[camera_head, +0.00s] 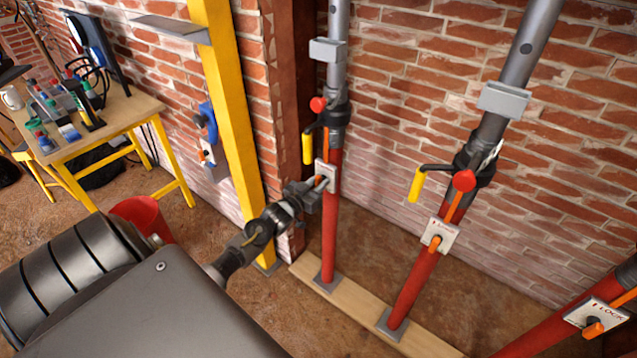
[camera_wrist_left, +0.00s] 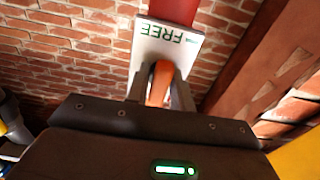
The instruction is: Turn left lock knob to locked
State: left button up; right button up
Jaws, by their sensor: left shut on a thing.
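The left lock knob is an orange knob (camera_wrist_left: 160,83) on a pale plate (camera_wrist_left: 165,45) fixed to the left red post (camera_head: 331,230). In the left wrist view the plate shows the green word FREE, upside down. My left gripper (camera_head: 321,186) is at this plate and shut on the knob, with a finger on each side of it. In the head view the gripper hides most of the knob; the plate (camera_head: 326,172) shows just above. My right gripper is not in view.
A middle post (camera_head: 408,280) has its own lock plate (camera_head: 440,236) with an orange knob. Another lock plate (camera_head: 600,314) is at the lower right. A yellow column (camera_head: 225,90) stands left of the left post. A workbench (camera_head: 135,108) with tools is further left.

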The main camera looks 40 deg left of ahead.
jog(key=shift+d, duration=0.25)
pick_arm(q)
jog(key=o, duration=0.8)
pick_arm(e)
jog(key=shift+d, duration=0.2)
pick_arm(q)
jog(key=s, duration=1)
jog(key=shift+s+d+b, duration=0.1)
jog(key=shift+s+b, duration=0.3)
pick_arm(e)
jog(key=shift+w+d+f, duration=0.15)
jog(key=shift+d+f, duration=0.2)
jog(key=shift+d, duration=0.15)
